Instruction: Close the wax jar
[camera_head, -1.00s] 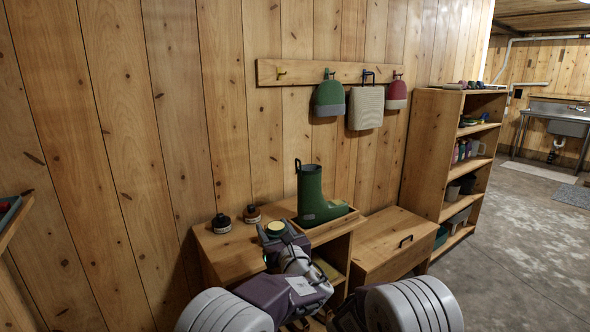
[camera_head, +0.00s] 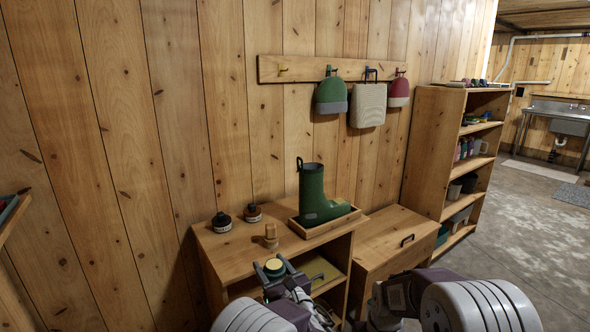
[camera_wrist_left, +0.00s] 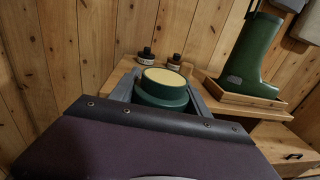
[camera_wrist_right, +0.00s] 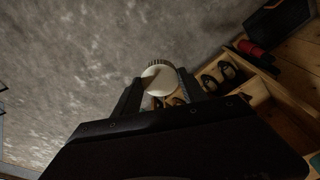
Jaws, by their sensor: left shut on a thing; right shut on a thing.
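The wax jar (camera_head: 274,267) is a short green pot with pale yellow wax showing in its open top. My left gripper (camera_head: 275,270) is shut around its sides and holds it upright by the bench's front edge. The jar (camera_wrist_left: 164,87) also shows between the fingers in the left wrist view. My right gripper (camera_wrist_right: 160,90) is shut on a round white piece with a ribbed rim (camera_wrist_right: 158,78), which looks like the lid. It is over the grey floor in that view. In the head view my right arm shows at the lower right, but its fingertips and the white piece cannot be made out.
A wooden bench (camera_head: 235,250) bears two dark jars (camera_head: 221,222) (camera_head: 252,213), a small wooden piece (camera_head: 270,238) and a green boot (camera_head: 312,195) in a wooden tray (camera_head: 330,224). A wooden chest (camera_head: 385,238) stands to the right. Shoes (camera_wrist_right: 218,78) show on a shelf in the right wrist view.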

